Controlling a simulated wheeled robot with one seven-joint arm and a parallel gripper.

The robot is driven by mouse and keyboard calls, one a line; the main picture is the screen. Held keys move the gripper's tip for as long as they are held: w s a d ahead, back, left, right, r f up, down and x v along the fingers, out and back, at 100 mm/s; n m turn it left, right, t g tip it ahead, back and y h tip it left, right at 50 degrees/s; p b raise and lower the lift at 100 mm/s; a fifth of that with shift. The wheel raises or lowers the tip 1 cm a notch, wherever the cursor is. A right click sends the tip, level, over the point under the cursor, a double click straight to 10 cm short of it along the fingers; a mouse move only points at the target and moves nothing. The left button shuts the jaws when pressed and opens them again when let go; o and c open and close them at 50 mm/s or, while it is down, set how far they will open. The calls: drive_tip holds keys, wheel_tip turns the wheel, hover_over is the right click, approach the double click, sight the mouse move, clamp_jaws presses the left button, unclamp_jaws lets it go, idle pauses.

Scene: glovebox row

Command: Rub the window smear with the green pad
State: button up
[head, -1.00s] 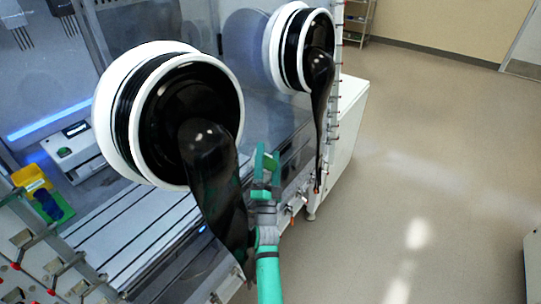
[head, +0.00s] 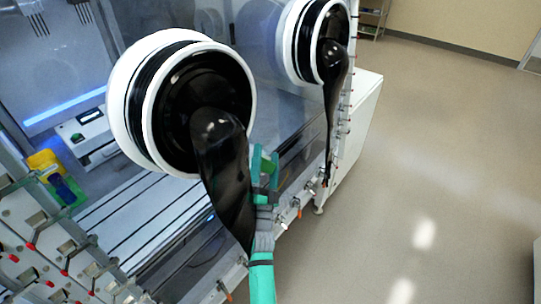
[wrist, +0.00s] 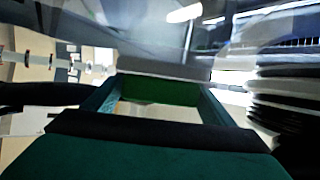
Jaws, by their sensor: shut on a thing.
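My gripper (head: 265,170) is in front of the glovebox window (head: 287,125), just right of the near black glove and between the two glove ports. In the wrist view its fingers (wrist: 155,105) are shut on the green pad (wrist: 155,90), with a grey layer at the pad's far side. The window's glass fills the upper part of the wrist view. I cannot tell whether the pad touches the glass. I cannot make out the smear clearly in either view; the pad, arm and reflections may hide it.
The near glove port (head: 150,100) and its hanging black glove (head: 225,175) are close on the left. The far port (head: 290,45) and its glove (head: 334,95) are at the right. Clamps line the window's lower edge. The floor (head: 440,150) at right is clear.

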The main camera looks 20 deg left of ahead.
drive_tip(key=shift+a+r, duration=0.15)
drive_tip(key=shift+r, duration=0.6)
drive_tip(key=shift+a+r, duration=0.1)
drive_tip(key=shift+r, duration=0.65)
drive_tip(key=shift+w+d, duration=0.3)
drive_tip(key=shift+w, duration=0.6)
drive_tip(key=shift+w+d, duration=0.3)
drive_tip(key=shift+w, duration=0.55)
drive_tip(key=shift+w+d, duration=0.35)
drive_tip(key=shift+w, duration=0.5)
drive_tip(key=shift+w+d, duration=0.3)
drive_tip(key=shift+w, duration=0.5)
drive_tip(key=shift+w+d, duration=0.25)
drive_tip(key=shift+w, duration=0.65)
drive_tip(key=shift+w+d, duration=0.2)
drive_tip(key=shift+w, duration=0.7)
drive_tip(key=w, duration=0.1)
drive_tip(key=w+d, duration=0.1)
drive_tip(key=w, duration=0.1)
drive_tip(key=shift+w+d, duration=0.1)
drive_tip(key=shift+d, duration=0.15)
